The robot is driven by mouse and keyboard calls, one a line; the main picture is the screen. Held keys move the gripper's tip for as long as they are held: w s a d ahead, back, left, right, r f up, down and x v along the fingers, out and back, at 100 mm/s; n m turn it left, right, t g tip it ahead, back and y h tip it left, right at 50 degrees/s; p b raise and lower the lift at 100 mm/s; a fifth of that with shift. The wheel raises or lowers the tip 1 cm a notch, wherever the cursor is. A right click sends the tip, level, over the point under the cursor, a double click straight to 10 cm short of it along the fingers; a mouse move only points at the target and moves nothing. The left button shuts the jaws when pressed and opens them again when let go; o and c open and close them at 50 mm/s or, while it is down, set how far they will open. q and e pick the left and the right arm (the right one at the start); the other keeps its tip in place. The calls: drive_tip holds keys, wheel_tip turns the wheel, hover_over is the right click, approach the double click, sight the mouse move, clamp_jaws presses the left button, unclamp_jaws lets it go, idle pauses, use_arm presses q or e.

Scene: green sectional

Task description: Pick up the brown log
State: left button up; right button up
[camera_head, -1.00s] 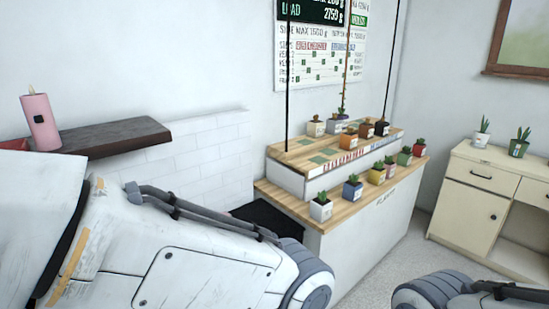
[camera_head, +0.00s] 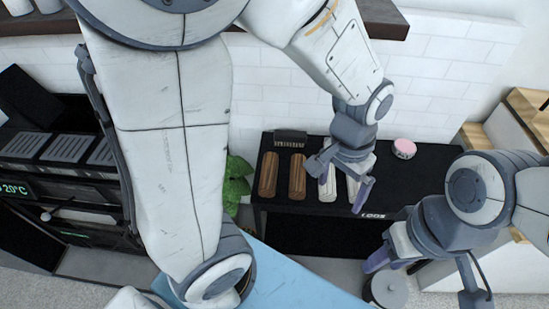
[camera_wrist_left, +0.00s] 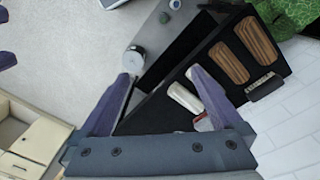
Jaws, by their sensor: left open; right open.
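Two brown logs lie side by side on a black table (camera_head: 440,165): the left one (camera_head: 268,175) and the one beside it (camera_head: 297,177). Both also show in the left wrist view, the nearer (camera_wrist_left: 228,62) and the farther (camera_wrist_left: 257,37). My left gripper (camera_head: 340,183) is open and empty above the white logs, to the right of the brown ones. In the left wrist view its spread fingers (camera_wrist_left: 158,75) have no brown log between them. My right gripper (camera_head: 425,280) is open and empty at the table's front right, away from the logs.
White logs (camera_head: 327,186) lie beside the brown ones, partly behind my left gripper. A dark brush (camera_head: 290,138) lies behind the logs and a pink round item (camera_head: 403,148) to the right. A green plant (camera_head: 238,180) stands left of the table. A grey round lid (camera_head: 388,290) is in front.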

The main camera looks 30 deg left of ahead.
use_arm(q)
drive_tip(key=w+a+f+n+p, duration=0.1)
drive_tip(key=w+a+f+n, duration=0.25)
drive_tip(key=w+a, duration=0.4)
drive_tip(key=n+p, duration=0.3)
drive_tip(key=n, duration=0.2)
hover_over(269, 169)
drive_tip(key=shift+y, duration=0.3)
wheel_tip(269, 169, down, 13)
drive_tip(key=shift+r, duration=0.1)
drive_tip(key=f, duration=0.5)
drive_tip(key=shift+a, duration=0.4)
drive_tip(key=shift+f, duration=0.6)
drive_tip(key=f+p, duration=0.1)
drive_tip(key=f, duration=0.1)
drive_tip(key=d+f+p, duration=0.1)
drive_tip(key=f, duration=0.1)
drive_tip(key=shift+a+f, duration=0.1)
drive_tip(key=shift+f, duration=0.5)
clamp_jaws()
